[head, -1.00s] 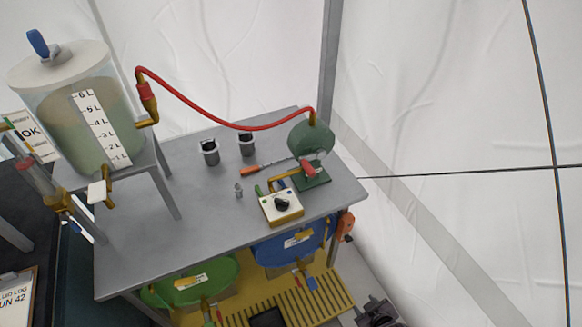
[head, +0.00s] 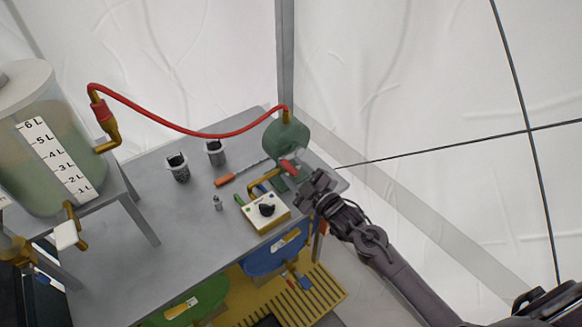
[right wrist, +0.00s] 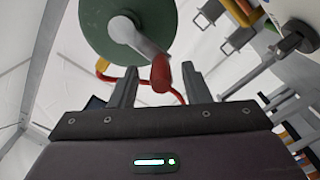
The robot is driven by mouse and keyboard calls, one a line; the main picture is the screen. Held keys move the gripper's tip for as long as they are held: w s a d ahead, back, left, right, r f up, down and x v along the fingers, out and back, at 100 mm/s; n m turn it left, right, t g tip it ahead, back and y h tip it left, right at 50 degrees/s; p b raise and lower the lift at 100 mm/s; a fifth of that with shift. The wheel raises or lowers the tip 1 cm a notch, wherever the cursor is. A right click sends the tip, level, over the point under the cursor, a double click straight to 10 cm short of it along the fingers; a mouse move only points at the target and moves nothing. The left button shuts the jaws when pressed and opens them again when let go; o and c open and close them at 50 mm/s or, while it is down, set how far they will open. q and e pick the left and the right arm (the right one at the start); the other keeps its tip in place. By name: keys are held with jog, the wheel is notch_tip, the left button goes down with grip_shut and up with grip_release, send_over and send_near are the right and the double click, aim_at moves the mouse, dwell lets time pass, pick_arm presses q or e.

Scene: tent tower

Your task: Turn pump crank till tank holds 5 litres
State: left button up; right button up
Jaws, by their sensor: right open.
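The green pump (head: 286,140) stands at the right end of the grey table, and a red hose runs from it to the tank. Its red crank handle (head: 288,167) faces my right gripper (head: 308,184). In the right wrist view, the green pump wheel (right wrist: 100,22) carries a grey crank arm (right wrist: 138,40). The red handle (right wrist: 160,74) shows between the open fingers of my right gripper (right wrist: 158,82); I cannot tell whether they touch it. The clear tank (head: 40,130) at left holds murky green liquid beside a litre scale (head: 55,158); its level is hard to read. My left gripper is out of view.
A white box with a black knob (head: 266,210) sits in front of the pump. Two grey cups (head: 178,168), an orange-handled tool (head: 226,180) and a small metal piece (head: 218,203) lie on the table (head: 130,265). Green and blue drums stand below.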

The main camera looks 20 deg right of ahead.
jog(key=shift+x, duration=0.85)
grip_shut()
